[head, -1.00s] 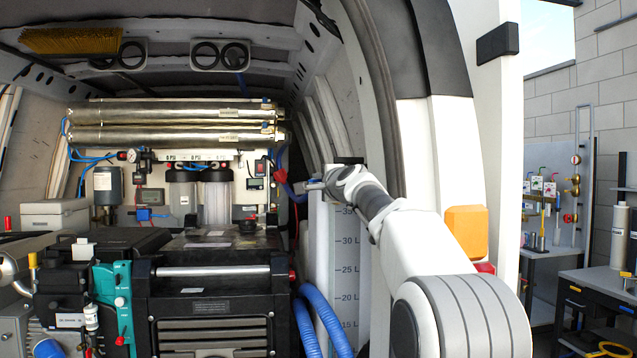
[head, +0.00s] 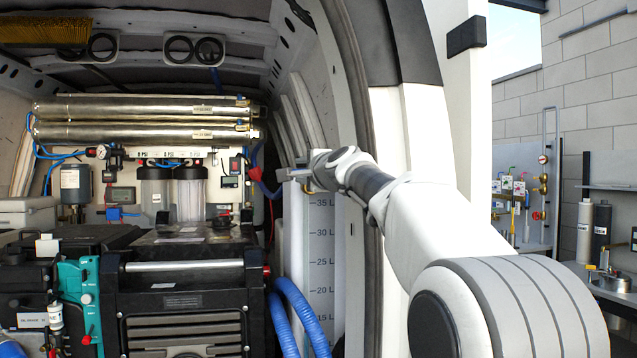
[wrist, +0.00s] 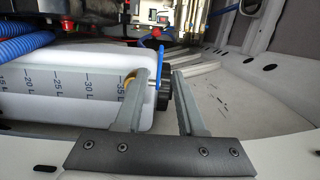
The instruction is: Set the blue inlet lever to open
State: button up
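A blue lever (wrist: 161,66) shows in the wrist view, upright beside a brass-coloured fitting (wrist: 130,78) and a black cap at the top end of the white tank (wrist: 70,90). My gripper (wrist: 159,73) is open, with a wide gap between its two grey fingers. The lever appears in that gap, just beyond the fingertips; I cannot tell whether a finger touches it. Nothing is held. In the head view my gripper (head: 300,180) is small, at the top of the tank (head: 320,250), and the lever cannot be made out clearly there.
A red handle (head: 255,173) on blue tubing is left of the tank. Blue corrugated hoses (head: 300,315) run in front of it. A black machine (head: 185,305) fills the lower left. The van's door frame (head: 385,110) stands close to my arm on the right.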

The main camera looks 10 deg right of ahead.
jog(key=s+d+b, duration=0.1)
jog(key=s+b, duration=0.2)
jog(key=s, duration=0.7)
jog(key=shift+d, duration=0.3)
